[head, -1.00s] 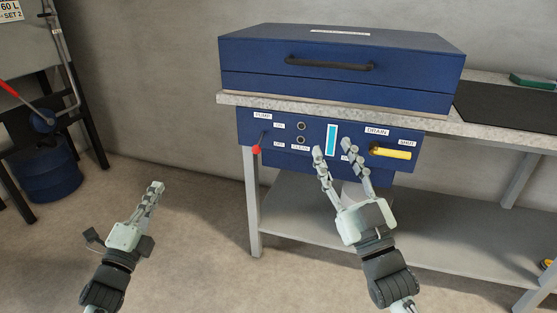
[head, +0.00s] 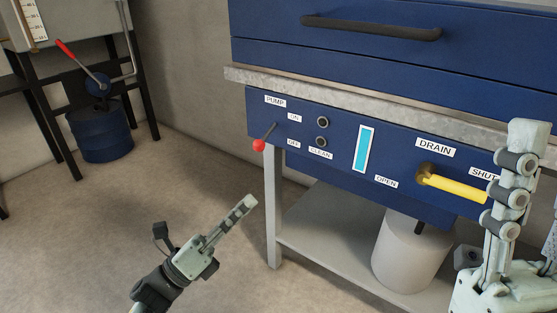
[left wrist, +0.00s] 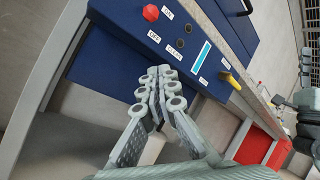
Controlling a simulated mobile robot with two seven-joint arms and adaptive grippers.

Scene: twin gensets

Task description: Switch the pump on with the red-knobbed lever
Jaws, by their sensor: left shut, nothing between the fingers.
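The pump lever's red knob (head: 259,145) sticks out at the left end of the blue control panel (head: 330,165), low, beside the OFF label. Its thin stem slants up to the panel under the PUMP label. The red knob also shows at the top of the left wrist view (left wrist: 150,13). My left gripper (head: 248,202) is shut and empty, in front of and below the knob, apart from it. In the left wrist view its closed fingers (left wrist: 160,72) point toward the panel. My right gripper (head: 528,132) is at the right edge, partly cut off, its visible finger standing alone.
A yellow drain handle (head: 455,188) points to SHUT, close to my right gripper. Two dark buttons and a cyan gauge (head: 364,149) lie between. A grey canister (head: 410,255) stands below. Another red-handled machine (head: 78,62) is at the left. Floor left of the bench is clear.

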